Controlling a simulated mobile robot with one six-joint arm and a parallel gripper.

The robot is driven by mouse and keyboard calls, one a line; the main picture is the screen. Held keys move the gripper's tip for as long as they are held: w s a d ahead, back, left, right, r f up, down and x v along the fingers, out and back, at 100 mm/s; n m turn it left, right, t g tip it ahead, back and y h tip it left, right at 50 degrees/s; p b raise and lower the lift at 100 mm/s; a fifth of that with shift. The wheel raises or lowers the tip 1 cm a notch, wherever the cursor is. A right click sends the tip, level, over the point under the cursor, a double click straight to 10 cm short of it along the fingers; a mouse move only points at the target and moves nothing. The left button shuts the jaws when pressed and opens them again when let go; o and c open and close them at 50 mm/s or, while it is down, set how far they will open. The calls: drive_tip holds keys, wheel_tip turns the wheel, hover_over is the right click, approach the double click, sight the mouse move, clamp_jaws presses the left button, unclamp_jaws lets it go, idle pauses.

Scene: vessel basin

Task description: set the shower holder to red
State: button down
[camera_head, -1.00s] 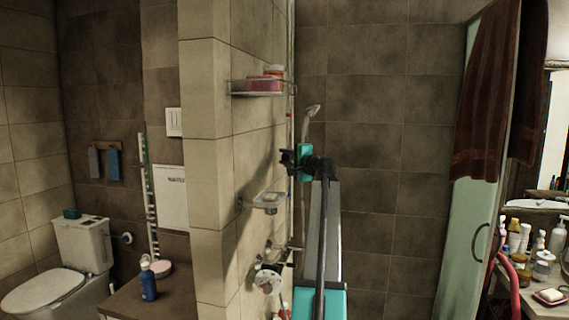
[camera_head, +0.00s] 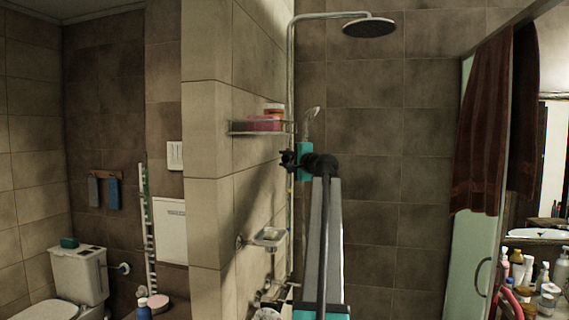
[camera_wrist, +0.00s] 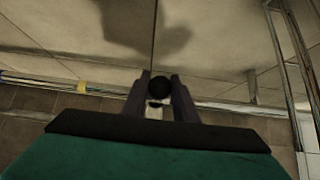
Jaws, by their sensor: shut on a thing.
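The vertical shower rail (camera_head: 291,215) runs along the tiled wall edge, and a hand shower (camera_head: 310,116) stands up from behind my gripper. My gripper (camera_head: 287,160) is at the rail, just below the wire shelf. In the wrist view, my gripper (camera_wrist: 158,92) is shut on a dark round knob (camera_wrist: 158,86), which I take to be the shower holder's. The rail crosses the wrist view sideways, with a yellow mark (camera_wrist: 82,87) and a blue band left of the fingers. I see no red mark now; the fingers and knob cover part of the rail.
A wire shelf (camera_head: 240,128) with pink and orange items is above my gripper, close by. A soap dish (camera_head: 268,236) sticks out below it. An overhead shower head (camera_head: 369,27) hangs at the top. Open tiled space lies to the right, before a glass door with a brown towel (camera_head: 483,130).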

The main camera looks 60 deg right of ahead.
drive_tip(key=shift+r, duration=0.2)
drive_tip(key=c, duration=1.4)
unclamp_jaws()
drive_tip(key=shift+f, duration=0.1)
drive_tip(key=shift+c, duration=0.2)
drive_tip(key=shift+s, duration=0.1)
drive_tip(key=b+v, duration=0.3)
drive_tip(key=v, duration=1.1)
drive_tip(key=shift+b, duration=0.3)
